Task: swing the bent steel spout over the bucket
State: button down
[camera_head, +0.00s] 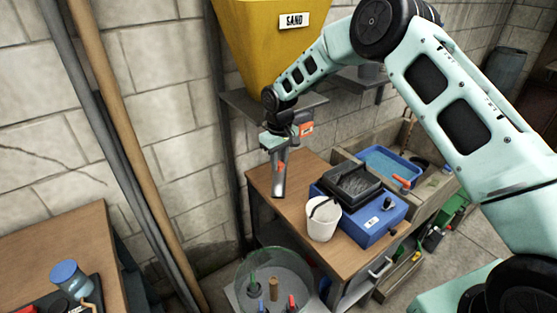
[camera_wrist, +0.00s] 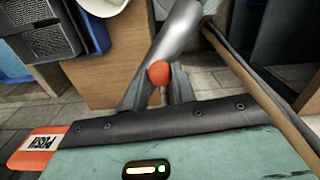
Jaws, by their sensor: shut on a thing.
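The bent steel spout (camera_head: 279,187) hangs below the yellow sand hopper (camera_head: 268,45), its lower end pointing down in the head view. Its open end shows left of the white bucket (camera_head: 323,222), not over it. The bucket stands upright on the wooden bench, with a dark handle. My gripper (camera_head: 280,163) is at the spout, partly hidden by its own body. In the wrist view, my gripper (camera_wrist: 160,88) has a finger on each side of the spout's orange ball knob (camera_wrist: 158,72), shut on it. The spout (camera_wrist: 178,30) runs up beyond the knob. A white edge, probably the bucket (camera_wrist: 103,4), shows at the top.
Right of the bucket is a blue box (camera_head: 375,222) with a black tray (camera_head: 355,182) on top. A glass bowl (camera_head: 255,285) stands low in front. Poles (camera_head: 125,140) lean on the block wall at left. Bare bench (camera_head: 262,182) lies beneath the spout.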

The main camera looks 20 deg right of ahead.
jog(key=shift+s+d+n, duration=0.2)
jog(key=shift+d+n, duration=0.2)
jog(key=shift+d, duration=0.3)
jog(key=d+n+b, duration=0.1)
jog(key=d+n, duration=0.6)
jog(key=d, duration=0.4)
jog(key=shift+d, duration=0.15)
jog(key=c, duration=1.1)
grip_release()
jog(key=shift+c, duration=0.2)
jog(key=shift+r, duration=0.15)
notch_tip(320, 180, up, 17)
jog(key=b, duration=0.4)
jog(key=shift+b, duration=0.4)
jog(key=shift+r, duration=0.1)
